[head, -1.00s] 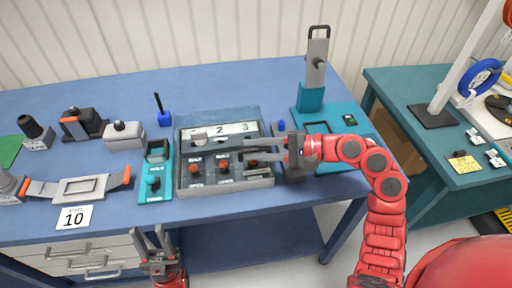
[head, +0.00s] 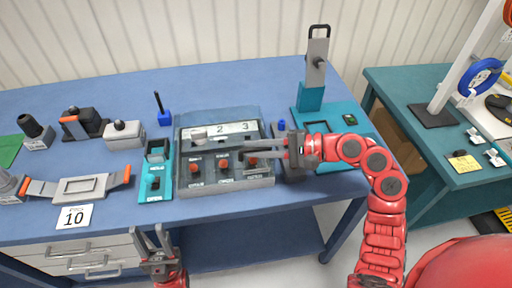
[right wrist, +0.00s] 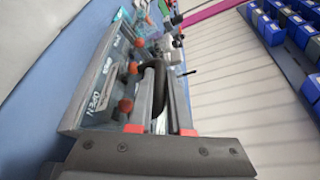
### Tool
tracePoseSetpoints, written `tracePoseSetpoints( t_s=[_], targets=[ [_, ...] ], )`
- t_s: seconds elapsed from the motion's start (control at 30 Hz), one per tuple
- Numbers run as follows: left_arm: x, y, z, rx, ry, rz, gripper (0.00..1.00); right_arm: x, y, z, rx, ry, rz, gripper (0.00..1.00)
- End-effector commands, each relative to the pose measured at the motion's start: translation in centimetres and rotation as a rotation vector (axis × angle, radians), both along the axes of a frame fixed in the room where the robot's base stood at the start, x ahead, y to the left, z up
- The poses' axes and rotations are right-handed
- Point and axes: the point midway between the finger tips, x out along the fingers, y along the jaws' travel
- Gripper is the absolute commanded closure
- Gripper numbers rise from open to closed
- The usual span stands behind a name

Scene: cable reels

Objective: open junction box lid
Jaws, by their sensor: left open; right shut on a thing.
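The grey junction box (head: 184,176) sits in the middle of the blue table in the head view. Orange knobs (head: 223,163) run along its face, below a white strip with numbers (head: 232,128). My right gripper (head: 236,146) reaches over the box from the right. In the right wrist view, its red-tipped fingers (right wrist: 161,130) are shut on a dark curved bar (right wrist: 159,96) at the box. I cannot tell whether this bar is the lid's handle. The lid's edges are unclear and partly covered by my gripper. My left gripper (head: 149,240) is open and empty in front of the table's edge.
A teal switch unit (head: 155,184) stands close to the box's left. A teal stand with a grey upright plate (head: 316,60) is behind right. Grey fixtures and a "10" card (head: 74,217) lie at the left. The table behind the box is clear.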

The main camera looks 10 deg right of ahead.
Motion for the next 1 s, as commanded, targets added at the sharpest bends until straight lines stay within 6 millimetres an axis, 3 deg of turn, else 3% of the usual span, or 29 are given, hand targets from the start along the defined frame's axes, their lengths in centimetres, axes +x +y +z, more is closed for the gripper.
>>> tracePoseSetpoints(
  t_s=[0.7, 0.87, 1.0],
  targets=[
    [0.0, 0.0, -0.2, 0.000, 0.000, 0.000, 0.55, 0.0, 0.0, -0.1, 0.000, 0.001, 0.000, 1.00],
    [0.0, 0.0, -1.7, 0.000, 0.000, 0.000, 0.55, 0.2, 0.0, -0.1, -0.001, 0.015, 0.001, 1.00],
    [0.0, 0.0, -4.3, 0.000, 0.000, 0.000, 0.55, 0.6, 0.0, 0.2, -0.003, 0.045, 0.001, 1.00]
  ],
)
